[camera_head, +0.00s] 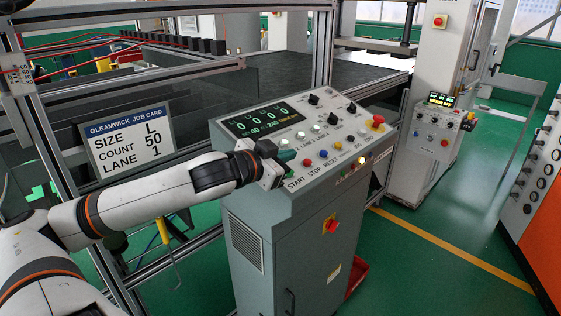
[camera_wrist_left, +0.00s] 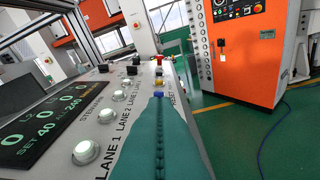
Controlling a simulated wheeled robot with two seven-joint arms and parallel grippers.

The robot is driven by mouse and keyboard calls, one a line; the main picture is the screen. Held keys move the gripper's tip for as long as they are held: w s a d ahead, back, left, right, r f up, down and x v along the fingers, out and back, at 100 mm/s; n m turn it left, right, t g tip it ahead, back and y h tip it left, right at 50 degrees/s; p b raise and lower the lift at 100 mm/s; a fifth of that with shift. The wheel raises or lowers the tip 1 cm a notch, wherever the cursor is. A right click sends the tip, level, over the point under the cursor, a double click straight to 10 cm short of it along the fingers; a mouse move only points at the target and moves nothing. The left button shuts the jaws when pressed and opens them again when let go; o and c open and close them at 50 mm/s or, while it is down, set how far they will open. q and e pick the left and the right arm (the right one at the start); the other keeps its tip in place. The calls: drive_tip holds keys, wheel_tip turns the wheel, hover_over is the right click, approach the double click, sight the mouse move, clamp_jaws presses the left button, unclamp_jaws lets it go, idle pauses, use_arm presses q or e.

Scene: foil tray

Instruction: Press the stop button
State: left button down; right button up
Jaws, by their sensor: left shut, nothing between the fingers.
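The stop button is the red button (camera_head: 308,162) above the STOP label on the grey control console (camera_head: 262,190). A blue button (camera_head: 323,154) sits just right of it. My left gripper (camera_head: 287,156) is shut and empty, its teal fingertips over the left end of the button row, near the START label and just left of the red button. I cannot tell whether the fingertips touch the panel. In the left wrist view the shut teal fingers (camera_wrist_left: 152,135) fill the lower middle and hide the near buttons; I cannot make out the stop button there.
A red emergency knob (camera_head: 377,121) stands at the panel's far right corner, and another red knob (camera_head: 332,226) is on the front. Black selector knobs (camera_head: 314,99) and a display (camera_head: 262,120) are behind the buttons. A job card (camera_head: 125,140) hangs at left.

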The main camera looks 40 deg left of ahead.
use_arm(q)
drive_tip(key=shift+v, duration=0.8)
use_arm(e)
drive_tip(key=shift+f, duration=0.1)
use_arm(q)
drive_tip(key=shift+a, duration=0.15)
use_arm(e)
drive_tip(key=shift+d, duration=0.3)
drive_tip(key=shift+s, duration=0.1)
